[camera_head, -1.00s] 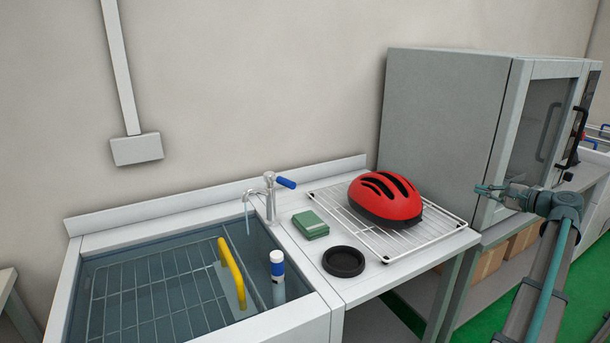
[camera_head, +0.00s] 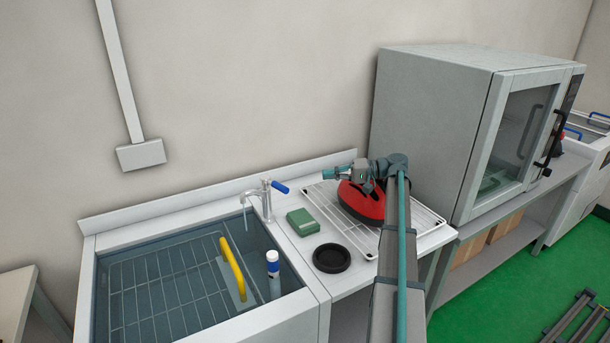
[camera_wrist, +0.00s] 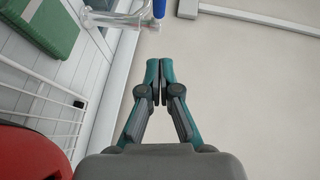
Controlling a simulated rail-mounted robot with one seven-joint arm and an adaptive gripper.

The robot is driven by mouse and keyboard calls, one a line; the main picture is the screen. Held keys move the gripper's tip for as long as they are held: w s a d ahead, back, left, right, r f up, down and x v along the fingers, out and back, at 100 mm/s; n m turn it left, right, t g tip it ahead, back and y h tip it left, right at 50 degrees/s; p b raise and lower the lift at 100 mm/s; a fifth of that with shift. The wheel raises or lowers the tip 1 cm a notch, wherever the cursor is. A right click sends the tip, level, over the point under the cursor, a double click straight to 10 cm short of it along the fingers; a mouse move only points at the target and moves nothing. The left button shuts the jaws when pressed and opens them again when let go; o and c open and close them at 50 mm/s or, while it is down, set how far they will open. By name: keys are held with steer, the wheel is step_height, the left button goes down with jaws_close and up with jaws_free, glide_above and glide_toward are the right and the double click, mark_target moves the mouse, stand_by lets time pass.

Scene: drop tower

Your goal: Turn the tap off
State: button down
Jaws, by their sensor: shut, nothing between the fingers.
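The tap (camera_head: 265,199) stands at the back right corner of the sink, with its blue lever (camera_head: 280,187) pointing right. A thin stream (camera_head: 246,218) shows below its spout. My gripper (camera_head: 326,174) is above the drying rack and the red helmet, to the right of the tap lever and apart from it. In the wrist view my gripper (camera_wrist: 160,66) is shut and empty. The blue lever (camera_wrist: 159,8) shows at the top edge there, just beyond the fingertips; most of the tap is cut off.
The red helmet (camera_head: 361,203) sits on the wire rack (camera_head: 428,217), partly hidden by my arm. A green box (camera_head: 303,222) and a black round dish (camera_head: 331,258) lie between rack and sink. A grey cabinet (camera_head: 425,130) stands right.

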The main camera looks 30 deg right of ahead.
steer(key=p, duration=0.3)
glide_toward(275, 185)
steer(key=w+d, duration=0.1)
steer(key=w, duration=0.3)
steer(key=a, duration=0.1)
steer(key=a+f, duration=0.1)
steer(key=a, duration=0.1)
steer(key=s+a+p, duration=0.1)
steer(key=shift+a+f, duration=0.15)
